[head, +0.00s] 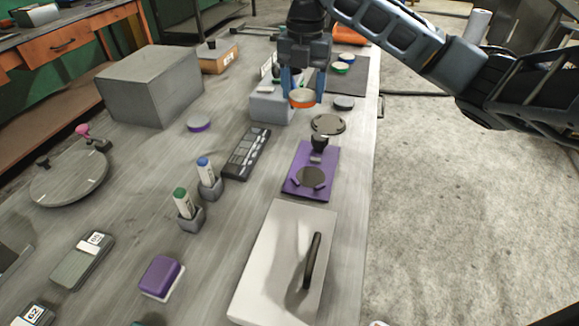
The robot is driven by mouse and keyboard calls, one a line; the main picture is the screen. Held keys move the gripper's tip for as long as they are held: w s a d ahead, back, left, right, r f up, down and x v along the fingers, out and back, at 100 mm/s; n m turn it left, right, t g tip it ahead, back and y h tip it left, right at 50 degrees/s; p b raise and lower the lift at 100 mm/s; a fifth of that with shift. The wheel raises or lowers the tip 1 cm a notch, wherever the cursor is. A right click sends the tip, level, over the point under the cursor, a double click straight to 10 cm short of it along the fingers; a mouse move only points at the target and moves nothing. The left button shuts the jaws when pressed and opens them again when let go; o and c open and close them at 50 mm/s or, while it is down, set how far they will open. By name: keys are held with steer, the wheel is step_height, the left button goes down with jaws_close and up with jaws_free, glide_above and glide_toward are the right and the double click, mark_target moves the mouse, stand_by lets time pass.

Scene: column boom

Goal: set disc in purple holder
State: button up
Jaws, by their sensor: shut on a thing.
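My gripper (302,88) points down at the upper middle of the head view and is shut on a disc (302,101) with an orange rim and a pale top. The disc is next to a grey block and appears to be held above the table; its exact height is hard to tell. The purple holder (301,190) is a flat plate lying nearer to me, below the gripper in the picture. It has a dark round spot, small purple pieces beside that and a black knob-like part at its far end. No disc with a coloured rim is on it.
A grey block (268,107) stands left of the gripper. A white board with a black handle (270,270) lies nearer. A purple-rimmed disc (199,125) lies left.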

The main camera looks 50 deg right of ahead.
steer(key=p, duration=0.1)
glide_above(311, 175)
step_height(311, 175, down, 7)
steer(key=shift+r, duration=0.1)
steer(key=shift+f, duration=2)
steer(key=shift+f, duration=0.1)
steer(key=o, duration=1.5)
steer(key=shift+c, duration=0.2)
step_height(311, 175, up, 12)
steer(key=p, duration=0.1)
